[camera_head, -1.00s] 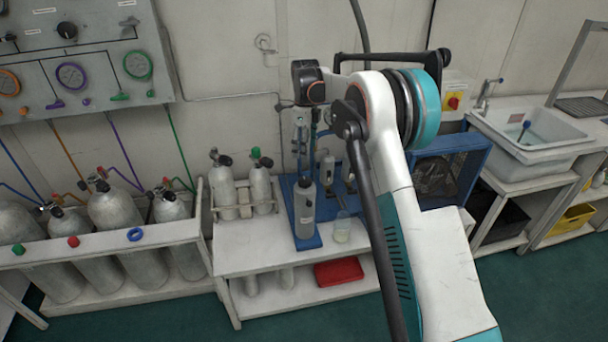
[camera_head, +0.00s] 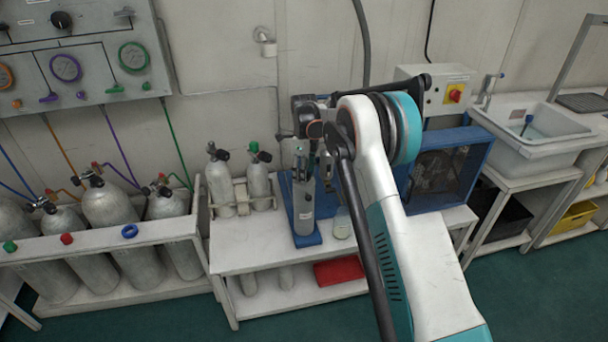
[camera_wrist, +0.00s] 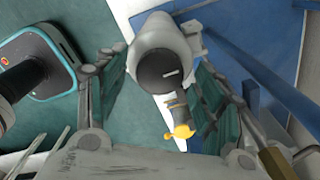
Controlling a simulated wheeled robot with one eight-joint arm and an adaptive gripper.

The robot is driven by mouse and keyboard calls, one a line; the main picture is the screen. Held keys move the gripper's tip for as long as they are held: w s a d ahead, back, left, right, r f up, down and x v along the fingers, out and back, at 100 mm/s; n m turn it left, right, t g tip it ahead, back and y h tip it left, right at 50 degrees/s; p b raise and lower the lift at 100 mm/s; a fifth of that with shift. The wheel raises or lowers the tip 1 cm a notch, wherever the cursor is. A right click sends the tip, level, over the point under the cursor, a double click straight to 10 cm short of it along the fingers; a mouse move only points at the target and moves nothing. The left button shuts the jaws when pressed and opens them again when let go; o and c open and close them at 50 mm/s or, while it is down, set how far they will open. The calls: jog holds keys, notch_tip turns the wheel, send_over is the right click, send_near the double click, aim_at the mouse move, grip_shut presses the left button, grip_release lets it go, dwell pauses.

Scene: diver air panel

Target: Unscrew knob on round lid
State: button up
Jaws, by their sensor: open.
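In the wrist view a pale grey cylinder stands with a round dark knob (camera_wrist: 160,72) on top, which bears a small white mark. A short stem with a yellow end (camera_wrist: 179,132) reaches from the knob toward the bottom of the picture. My gripper (camera_wrist: 160,68) is open, one finger on each side of the knob; I cannot tell if they touch it. In the head view the grey cylinder (camera_head: 304,208) stands upright on a blue stand (camera_head: 308,240). My gripper (camera_head: 318,155) is at its top and partly hidden. I cannot make out a separate round lid.
A white bench (camera_head: 260,255) carries the stand, a glass jar (camera_head: 342,224) and other cylinders (camera_head: 221,185). A blue-framed box (camera_head: 445,172) is right of my arm. A rack of large cylinders (camera_head: 105,235) stands left. A red tray (camera_head: 340,270) lies on the lower shelf.

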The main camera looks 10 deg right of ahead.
jog(key=shift+f, duration=0.1)
jog(key=c, duration=1.1)
